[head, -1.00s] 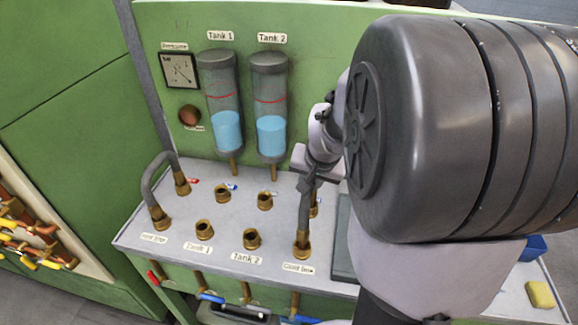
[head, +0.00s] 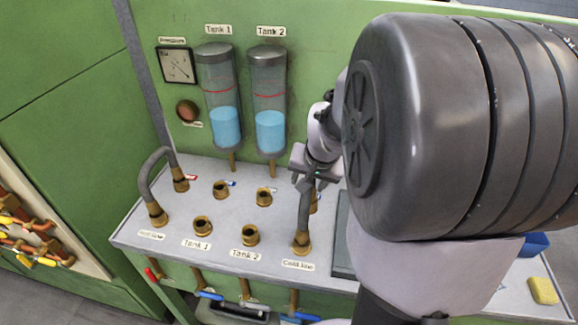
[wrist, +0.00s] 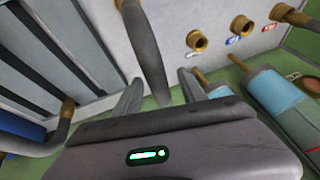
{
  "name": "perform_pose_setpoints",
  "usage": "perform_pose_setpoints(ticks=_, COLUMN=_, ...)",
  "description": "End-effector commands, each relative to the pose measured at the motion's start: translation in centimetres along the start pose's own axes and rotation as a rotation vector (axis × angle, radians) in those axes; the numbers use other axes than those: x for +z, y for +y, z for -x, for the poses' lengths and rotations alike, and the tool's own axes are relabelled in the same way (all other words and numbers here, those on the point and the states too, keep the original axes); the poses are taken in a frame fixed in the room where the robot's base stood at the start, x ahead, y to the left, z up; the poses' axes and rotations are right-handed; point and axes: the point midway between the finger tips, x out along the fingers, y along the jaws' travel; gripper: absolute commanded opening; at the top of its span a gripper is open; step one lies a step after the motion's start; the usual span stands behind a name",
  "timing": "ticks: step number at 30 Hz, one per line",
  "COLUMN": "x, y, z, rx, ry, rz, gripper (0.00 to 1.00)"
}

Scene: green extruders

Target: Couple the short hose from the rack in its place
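A short grey hose (head: 305,208) stands as an arch at the Cold line label, its front brass end on the front fitting (head: 302,243). Its rear end is mostly hidden by the hose and my gripper; a bit of brass shows behind it. I cannot tell how firmly either end sits. My gripper (head: 308,184) is at the top of this hose. In the wrist view the two fingers (wrist: 160,92) are spread apart, with the hose (wrist: 150,60) passing between them and gaps beside it.
Another arched hose (head: 148,180) stands at the left fittings. Open brass fittings (head: 203,226) (head: 250,235) stand between the hoses. Tank 1 (head: 218,95) and Tank 2 (head: 269,100) hang behind. A yellow sponge (head: 543,290) lies at the right. My arm hides much of the right side.

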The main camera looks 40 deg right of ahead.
Motion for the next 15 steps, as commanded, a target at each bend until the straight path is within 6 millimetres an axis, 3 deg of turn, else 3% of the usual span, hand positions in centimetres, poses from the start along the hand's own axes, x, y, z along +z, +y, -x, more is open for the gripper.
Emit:
perform_pose_setpoints(ticks=8, x=-0.1, y=0.0, z=0.9, rx=0.000, ry=0.001, rz=0.001, gripper=0.49)
perform_pose_setpoints(ticks=11, x=-0.2, y=-0.1, z=3.2, rx=0.000, ry=0.003, rz=0.001, gripper=0.49)
perform_pose_setpoints(ticks=15, x=-0.3, y=-0.1, z=7.6, rx=-0.001, ry=0.005, rz=-0.001, gripper=0.49)
